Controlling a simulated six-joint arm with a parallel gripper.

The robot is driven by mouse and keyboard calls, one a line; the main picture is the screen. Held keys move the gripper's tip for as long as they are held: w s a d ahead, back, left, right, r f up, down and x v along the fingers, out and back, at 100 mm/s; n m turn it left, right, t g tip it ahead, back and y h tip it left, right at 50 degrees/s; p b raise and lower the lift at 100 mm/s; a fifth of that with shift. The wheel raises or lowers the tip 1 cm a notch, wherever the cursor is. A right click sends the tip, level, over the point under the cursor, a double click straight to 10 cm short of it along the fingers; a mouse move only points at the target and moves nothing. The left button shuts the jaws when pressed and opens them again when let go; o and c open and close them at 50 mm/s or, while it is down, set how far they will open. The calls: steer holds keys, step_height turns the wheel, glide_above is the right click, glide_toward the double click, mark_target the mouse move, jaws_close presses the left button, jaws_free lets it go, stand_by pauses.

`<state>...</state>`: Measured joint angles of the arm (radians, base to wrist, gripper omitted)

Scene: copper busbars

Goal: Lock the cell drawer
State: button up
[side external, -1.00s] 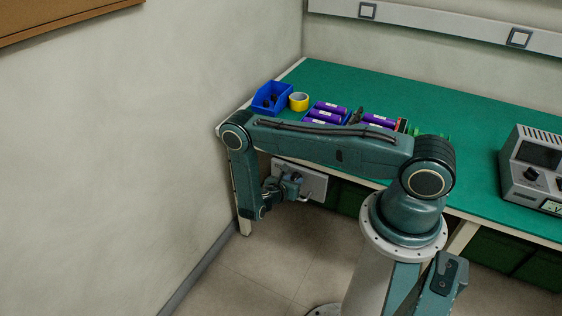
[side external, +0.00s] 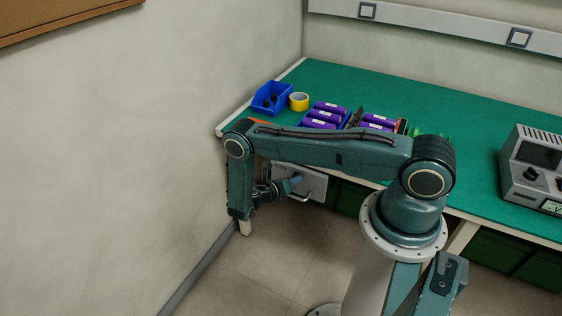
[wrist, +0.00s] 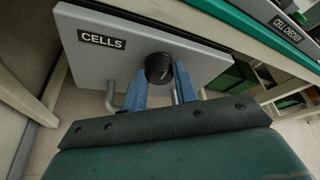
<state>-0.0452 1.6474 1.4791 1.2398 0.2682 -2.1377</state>
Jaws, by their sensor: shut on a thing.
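The cell drawer's pale grey front (wrist: 88,68), labelled CELLS, fills the upper left of the wrist view. It also shows under the bench in the side view (side external: 317,183). A round black knob (wrist: 158,66) sits on the drawer front, right of the label. My gripper (wrist: 160,78) has its two blue fingers on either side of the knob and is shut on it. In the side view my gripper (side external: 293,181) is at the drawer front. A grey bar handle (wrist: 115,102) lies below the knob, partly hidden by the fingers. I cannot tell whether the drawer is fully flush.
The green-topped bench (side external: 455,120) is above the drawer. It carries a blue bin (side external: 271,98), yellow tape (side external: 299,101), several purple cells (side external: 323,115) and a grey meter (side external: 535,170). A CELL CHECKER label (wrist: 288,30) is at upper right. The wall is close on the left.

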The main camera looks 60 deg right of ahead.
steer(key=shift+d+r, duration=0.1)
steer(key=o, duration=1)
steer(key=shift+c, duration=0.2)
steer(key=v, duration=1.4)
steer(key=shift+w, duration=0.1)
